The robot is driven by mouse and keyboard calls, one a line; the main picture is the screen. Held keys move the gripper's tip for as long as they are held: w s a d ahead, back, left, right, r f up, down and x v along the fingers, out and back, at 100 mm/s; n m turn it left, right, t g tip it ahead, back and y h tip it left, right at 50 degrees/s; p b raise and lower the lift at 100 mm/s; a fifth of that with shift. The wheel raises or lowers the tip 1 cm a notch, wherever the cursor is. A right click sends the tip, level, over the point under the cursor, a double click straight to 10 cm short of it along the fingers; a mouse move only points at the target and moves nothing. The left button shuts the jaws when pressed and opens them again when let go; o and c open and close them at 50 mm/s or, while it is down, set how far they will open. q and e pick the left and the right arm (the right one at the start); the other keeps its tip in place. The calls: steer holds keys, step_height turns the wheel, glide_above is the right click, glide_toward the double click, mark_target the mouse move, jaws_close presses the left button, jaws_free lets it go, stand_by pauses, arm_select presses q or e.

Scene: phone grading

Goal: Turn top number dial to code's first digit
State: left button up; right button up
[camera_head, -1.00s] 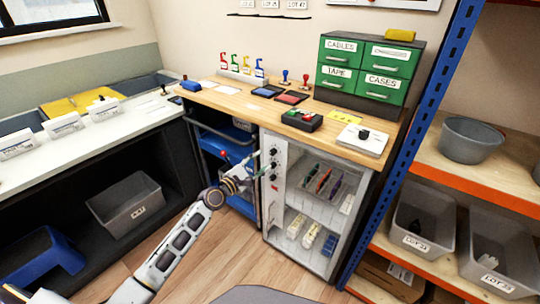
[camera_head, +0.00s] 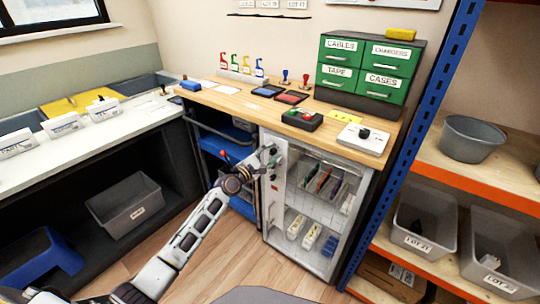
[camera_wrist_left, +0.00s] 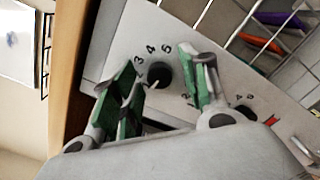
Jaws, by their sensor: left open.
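My left gripper (camera_head: 270,157) is at the dial panel (camera_head: 270,209) on the left of the white wire-fronted cabinet. In the left wrist view my left gripper (camera_wrist_left: 160,64) is open, its green-padded fingers on either side of the black top number dial (camera_wrist_left: 159,75). A gap shows between dial and fingers; contact cannot be told. Digits 3, 4 and 5 are printed beside the dial, and a pale pointer mark shows on it. A second dial (camera_wrist_left: 241,115) is partly hidden by the right finger. The top dial is hidden by the gripper in the head view. My right gripper is not in view.
The cabinet (camera_head: 325,250) holds phones and other items behind wires. The wooden counter (camera_head: 225,98) above carries a red-and-green button box (camera_head: 302,118) and a white dial device (camera_head: 362,139). A blue-shelved cart (camera_head: 215,143) stands left of the panel. Blue shelf uprights (camera_head: 408,147) stand right.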

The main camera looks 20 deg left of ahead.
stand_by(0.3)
arm_select(q)
jaws_close()
